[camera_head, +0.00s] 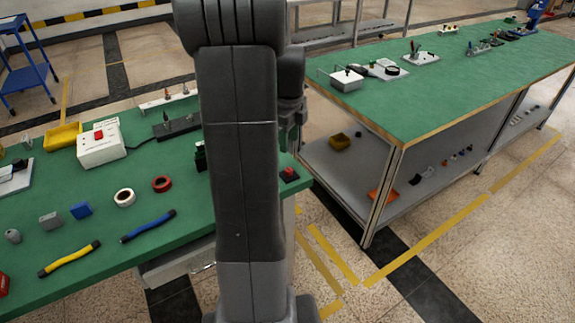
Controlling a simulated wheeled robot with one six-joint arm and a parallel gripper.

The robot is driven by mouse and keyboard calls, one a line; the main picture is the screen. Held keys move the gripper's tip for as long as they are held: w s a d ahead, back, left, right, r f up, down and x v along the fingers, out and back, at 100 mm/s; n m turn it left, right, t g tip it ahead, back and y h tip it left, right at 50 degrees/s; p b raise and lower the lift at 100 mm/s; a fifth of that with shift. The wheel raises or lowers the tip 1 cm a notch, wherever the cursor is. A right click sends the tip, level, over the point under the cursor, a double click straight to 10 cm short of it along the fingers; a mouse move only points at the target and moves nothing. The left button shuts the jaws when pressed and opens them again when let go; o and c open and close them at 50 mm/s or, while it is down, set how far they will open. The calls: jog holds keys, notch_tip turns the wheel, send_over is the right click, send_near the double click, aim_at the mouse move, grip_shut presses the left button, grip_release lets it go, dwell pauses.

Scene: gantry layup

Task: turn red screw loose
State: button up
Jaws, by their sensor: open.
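I cannot make out a red screw for certain. A small dark block with a red top (289,174) sits at the right edge of the near green table (150,215). A white box with a red button (100,148) stands at the table's left. My gripper (289,138) shows only in part, just right of my upright arm, above the table's right end. It is open, and I see nothing held in it. My arm hides much of the gripper and part of the table behind it.
A white roll (124,197), a red roll (162,184), a blue-handled tool (148,226) and a yellow-handled tool (69,258) lie on the near table. A second green bench (450,85) stands right, beyond a floor gap. A blue cart (28,80) stands at far left.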

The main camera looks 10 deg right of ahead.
aim_at(289, 170)
notch_tip(289, 170, down, 10)
jog(key=shift+f, duration=0.2)
grip_shut()
